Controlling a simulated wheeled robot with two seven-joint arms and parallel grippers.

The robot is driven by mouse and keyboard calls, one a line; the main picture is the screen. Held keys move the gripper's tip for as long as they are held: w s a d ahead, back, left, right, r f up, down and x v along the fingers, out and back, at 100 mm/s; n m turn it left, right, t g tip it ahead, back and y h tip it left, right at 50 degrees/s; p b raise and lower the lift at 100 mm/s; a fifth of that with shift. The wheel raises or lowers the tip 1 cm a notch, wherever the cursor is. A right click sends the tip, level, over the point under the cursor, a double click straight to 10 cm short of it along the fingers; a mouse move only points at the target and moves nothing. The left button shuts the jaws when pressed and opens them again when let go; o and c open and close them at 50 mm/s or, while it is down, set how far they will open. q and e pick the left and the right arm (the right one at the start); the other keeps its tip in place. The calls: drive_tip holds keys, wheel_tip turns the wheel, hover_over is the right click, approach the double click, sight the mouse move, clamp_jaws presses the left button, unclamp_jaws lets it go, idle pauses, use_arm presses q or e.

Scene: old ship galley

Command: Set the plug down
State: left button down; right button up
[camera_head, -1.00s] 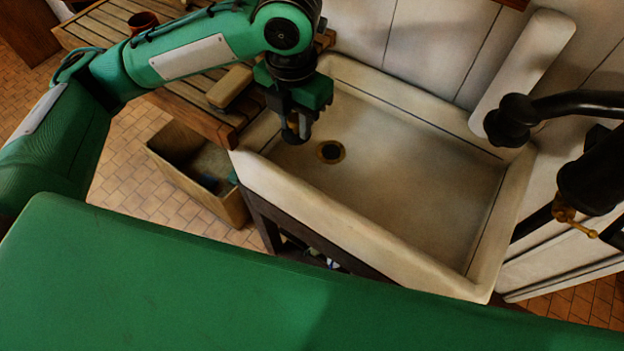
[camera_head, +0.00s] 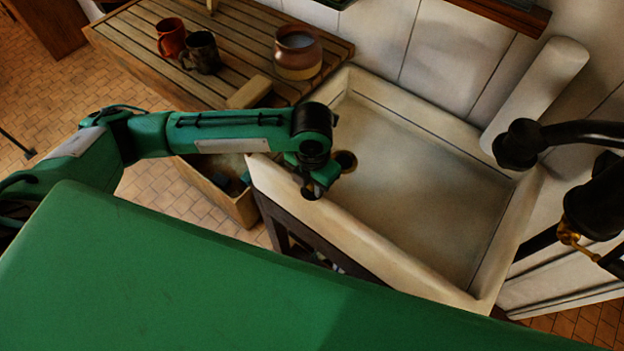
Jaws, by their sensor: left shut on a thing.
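My left gripper (camera_head: 314,187) is over the near left rim of the pale stone sink (camera_head: 352,222). It points down and is shut on the plug (camera_head: 311,191), which shows only as a small dark piece at the fingertips, mostly hidden by the fingers. I cannot tell whether the plug touches the rim. The dark round drain hole (camera_head: 345,161) with its brass ring lies in the basin, just right of and beyond the gripper. My right gripper is not in view.
A slatted wooden drainboard (camera_head: 240,40) at the upper left holds a red mug (camera_head: 171,38), a dark mug (camera_head: 202,53), a two-toned pot (camera_head: 298,53) and a wooden block (camera_head: 248,93). A black tap (camera_head: 560,135) reaches in from the right. A crate (camera_head: 235,207) stands below.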

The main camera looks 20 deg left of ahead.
use_arm(q)
drive_tip(key=shift+f, duration=0.2)
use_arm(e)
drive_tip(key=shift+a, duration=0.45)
use_arm(q)
drive_tip(key=c, duration=1.2)
unclamp_jaws()
drive_tip(key=shift+o, duration=0.2)
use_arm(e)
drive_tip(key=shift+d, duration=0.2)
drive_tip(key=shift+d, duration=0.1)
use_arm(q)
drive_tip(key=shift+r, duration=0.25)
wheel_tip(320, 180, up, 12)
drive_tip(key=b, duration=0.3)
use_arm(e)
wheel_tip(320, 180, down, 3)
use_arm(q)
drive_tip(key=shift+f, duration=0.1)
